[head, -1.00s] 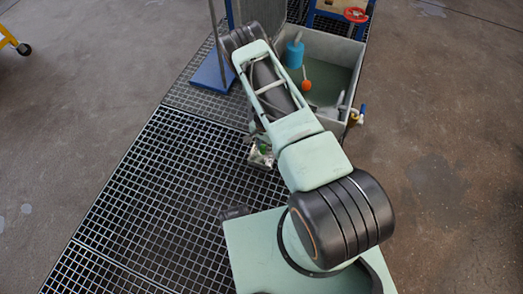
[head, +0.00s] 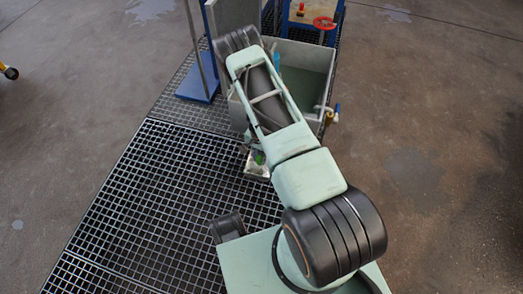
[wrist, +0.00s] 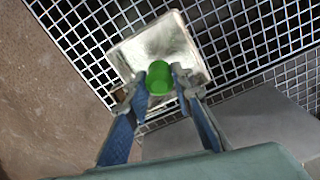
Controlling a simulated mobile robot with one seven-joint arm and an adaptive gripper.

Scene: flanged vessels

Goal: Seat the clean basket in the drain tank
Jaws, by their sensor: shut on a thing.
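The basket is a pale metallic square piece with a green grip (wrist: 159,78) on top, seen from above in the wrist view (wrist: 165,42). My gripper (wrist: 159,82) is shut on the green grip, one blue-grey finger on each side. In the head view the basket (head: 256,172) hangs beside my arm, over the floor grating and in front of the tank. The drain tank (head: 314,122) is a grey open box with greenish liquid, at the top centre. My arm covers its left part. My gripper is mostly hidden there.
A post on a blue base (head: 198,86) stands left of the tank. Open floor grating (head: 150,190) lies in front.

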